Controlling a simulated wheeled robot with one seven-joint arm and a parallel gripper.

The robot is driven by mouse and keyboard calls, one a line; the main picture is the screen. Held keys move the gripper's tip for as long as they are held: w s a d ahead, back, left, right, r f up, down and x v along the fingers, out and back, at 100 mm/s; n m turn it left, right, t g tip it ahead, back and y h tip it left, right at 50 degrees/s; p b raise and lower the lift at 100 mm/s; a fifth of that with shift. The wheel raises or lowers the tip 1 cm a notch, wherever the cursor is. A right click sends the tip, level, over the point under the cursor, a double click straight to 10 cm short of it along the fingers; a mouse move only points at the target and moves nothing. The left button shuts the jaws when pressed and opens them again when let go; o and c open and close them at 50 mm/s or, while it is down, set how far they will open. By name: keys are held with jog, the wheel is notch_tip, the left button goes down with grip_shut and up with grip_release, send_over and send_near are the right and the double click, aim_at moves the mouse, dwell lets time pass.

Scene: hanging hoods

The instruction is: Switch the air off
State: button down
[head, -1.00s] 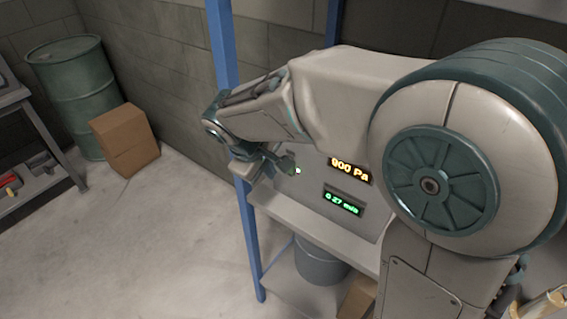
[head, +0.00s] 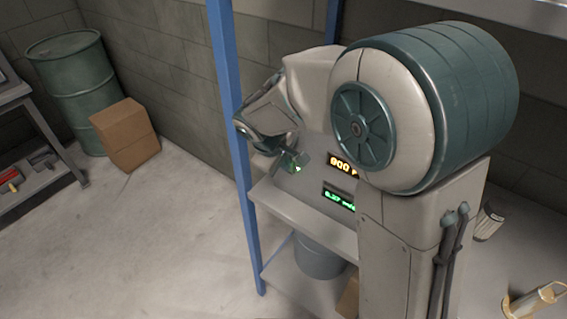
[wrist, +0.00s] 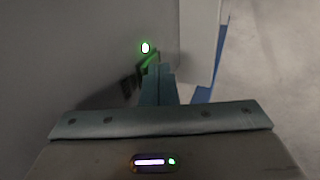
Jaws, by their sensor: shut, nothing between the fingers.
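The grey panel (head: 316,146) carries an amber display (head: 341,166) reading 900 and, below it, a green display (head: 338,200); my arm covers the right ends of both. My gripper (head: 299,160) is shut and empty, with its tips close to the panel, left of the displays. In the wrist view a green lamp (wrist: 145,47) glows on the panel just beyond the shut fingertips (wrist: 157,68). A small green-lit part shows at the tips, partly hidden; I cannot tell whether they touch it. A dark patch left of the fingers is unclear.
A blue post (head: 229,120) stands close left of my wrist. A pale shelf (head: 300,222) lies below the panel, with a grey bucket (head: 318,258) beneath. A green drum (head: 78,85) and cardboard box (head: 125,135) stand farther left. The floor between is clear.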

jog(key=shift+w+d+r, duration=0.1)
jog(key=shift+w+d, duration=0.05)
jog(key=shift+r, duration=0.15)
jog(key=shift+r+p, duration=0.5)
jog(key=shift+r, duration=0.15)
jog(key=b+v, duration=0.2)
jog(key=v, duration=0.9)
jog(key=shift+s+a, duration=0.45)
jog(key=shift+s, duration=0.1)
